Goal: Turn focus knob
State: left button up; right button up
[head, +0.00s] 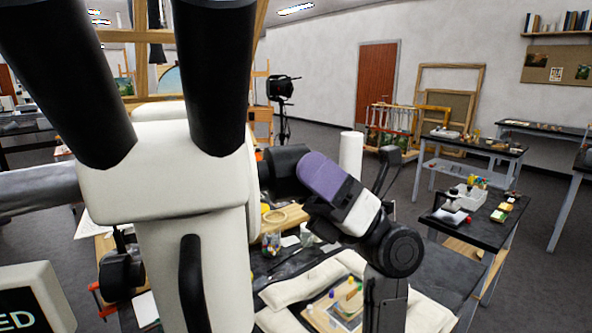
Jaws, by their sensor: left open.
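A large white microscope (165,190) with two black eyepieces fills the left foreground. A dark rounded part (120,272), possibly its focus knob, shows low on its left side; I cannot tell for sure. An arm of mine with a purple band emerges from behind the microscope on the right and ends in a black round joint. My left gripper (386,303) shows as a dark piece below that joint. It is open and apart from the dark part at left; its fingertips are not clearly visible. My right gripper is not in view. The microscope hides much of the bench.
A small board (340,308) with bright pieces lies on a pale cushion (293,291) at the lower middle. Glass jars (271,244) stand behind it. A white roll (350,155) stands farther back. A black screen (30,308) is at lower left. Side tables stand right.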

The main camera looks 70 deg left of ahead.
pick_arm(q)
jog(key=shift+s+a+r, duration=0.15)
jog(key=shift+s+r, duration=0.15)
jog(key=shift+c, duration=0.3)
jog(key=c, duration=0.9)
jog(key=shift+o, duration=0.2)
